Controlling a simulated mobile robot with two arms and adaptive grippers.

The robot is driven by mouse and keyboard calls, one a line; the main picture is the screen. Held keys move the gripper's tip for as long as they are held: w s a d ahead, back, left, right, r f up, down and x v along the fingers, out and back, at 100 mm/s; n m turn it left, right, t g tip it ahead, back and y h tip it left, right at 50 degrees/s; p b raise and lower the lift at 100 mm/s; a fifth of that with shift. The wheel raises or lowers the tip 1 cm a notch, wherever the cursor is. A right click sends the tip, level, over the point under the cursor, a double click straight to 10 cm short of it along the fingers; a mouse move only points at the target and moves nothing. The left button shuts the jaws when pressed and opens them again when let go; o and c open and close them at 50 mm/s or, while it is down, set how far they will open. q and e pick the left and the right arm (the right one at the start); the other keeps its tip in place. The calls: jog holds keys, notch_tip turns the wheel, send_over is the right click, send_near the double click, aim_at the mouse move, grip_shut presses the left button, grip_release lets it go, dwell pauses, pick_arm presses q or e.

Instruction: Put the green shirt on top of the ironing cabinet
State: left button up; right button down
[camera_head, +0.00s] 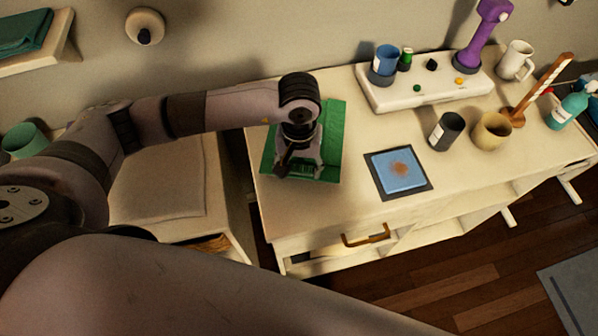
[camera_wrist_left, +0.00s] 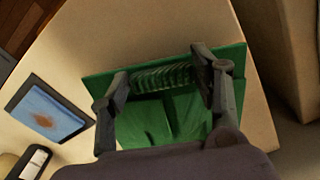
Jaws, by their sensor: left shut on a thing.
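The green shirt (camera_head: 332,130) is a flat, folded rectangle at the left end of the pale ironing cabinet's top (camera_head: 350,228). My left gripper (camera_head: 298,170) reaches down over the shirt from above. In the left wrist view, its two fingers stand on either side of a ribbed, bunched fold of the shirt (camera_wrist_left: 160,110), and the gripper is shut on it. The shirt appears to lie on the cabinet top, near its left edge. The gripper hides part of the shirt in the head view. My right gripper is not in view.
A blue framed pad (camera_head: 398,173) lies right of the shirt. A dark cup (camera_head: 447,131), a tan cup (camera_head: 491,131) and a white tray (camera_head: 420,92) with small items stand farther right and back. A lower pale surface (camera_head: 160,180) lies left, across a gap.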

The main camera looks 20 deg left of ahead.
pick_arm(q)
notch_tip(320, 180, down, 4)
jog(key=shift+f+p, duration=0.1)
jog(key=shift+p, duration=0.35)
jog(key=o, duration=1.3)
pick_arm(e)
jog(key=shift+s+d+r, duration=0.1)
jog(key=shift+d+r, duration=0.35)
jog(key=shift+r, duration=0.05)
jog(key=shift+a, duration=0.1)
pick_arm(q)
jog(key=shift+r, duration=0.35)
notch_tip(320, 180, up, 10)
jog(key=b, duration=0.3)
jog(key=shift+r+b, duration=0.15)
jog(key=shift+b, duration=0.25)
jog(key=shift+r, duration=0.55)
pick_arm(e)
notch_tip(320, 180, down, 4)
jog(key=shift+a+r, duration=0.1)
